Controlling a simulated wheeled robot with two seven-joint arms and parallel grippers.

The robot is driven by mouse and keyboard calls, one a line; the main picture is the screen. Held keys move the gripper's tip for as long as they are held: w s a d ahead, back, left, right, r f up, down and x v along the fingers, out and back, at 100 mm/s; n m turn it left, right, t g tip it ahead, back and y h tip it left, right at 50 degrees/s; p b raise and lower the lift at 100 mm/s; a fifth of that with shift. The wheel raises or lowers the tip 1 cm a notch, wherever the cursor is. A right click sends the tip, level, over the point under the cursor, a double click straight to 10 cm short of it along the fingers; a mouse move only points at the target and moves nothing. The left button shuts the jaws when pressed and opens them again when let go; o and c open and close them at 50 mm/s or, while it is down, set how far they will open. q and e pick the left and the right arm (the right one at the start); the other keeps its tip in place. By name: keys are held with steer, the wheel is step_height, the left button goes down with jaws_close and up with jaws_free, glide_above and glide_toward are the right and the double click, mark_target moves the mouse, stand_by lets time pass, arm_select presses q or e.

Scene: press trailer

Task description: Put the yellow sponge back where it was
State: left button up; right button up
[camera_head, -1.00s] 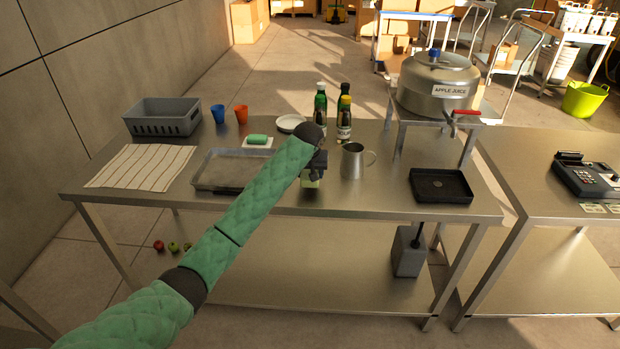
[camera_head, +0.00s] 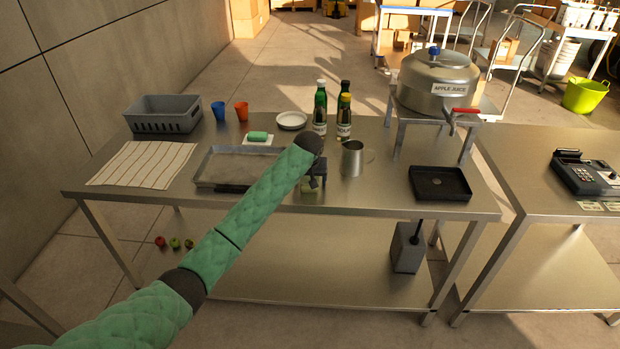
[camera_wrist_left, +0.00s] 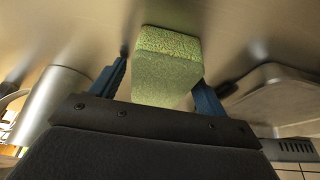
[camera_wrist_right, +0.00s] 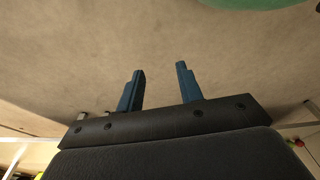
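The yellow sponge (camera_head: 310,187), pale yellow-green here, is near the front edge of the steel table (camera_head: 400,200), left of and in front of the metal mug. My left gripper (camera_head: 315,177) is right at it, pointing down. In the left wrist view the sponge (camera_wrist_left: 166,75) stands between the two fingers (camera_wrist_left: 162,85). A thin gap shows at the left finger, and the right finger is against or very close to the sponge. The tabletop is close behind it. My right gripper (camera_wrist_right: 160,85) is empty with its fingers apart, away from the table.
A grey tray (camera_head: 205,178) lies to the left, with a striped cloth (camera_head: 140,165) beyond it. The mug (camera_head: 352,160) stands close on the right, bottles (camera_head: 320,110) behind. A green sponge (camera_head: 258,136) lies farther back. A black tray (camera_head: 440,185) is at the right.

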arm_select(q)
steer(key=shift+r, duration=0.3)
steer(key=b+v, duration=0.3)
steer(key=v, duration=0.8)
steer(key=shift+s+r, duration=0.25)
steer(key=shift+r, duration=0.05)
arm_select(e)
step_height(320, 180, up, 8)
steer(key=w+a, duration=0.1)
steer(key=a, duration=0.1)
steer(key=shift+g, duration=0.3)
steer(key=shift+f, duration=0.15)
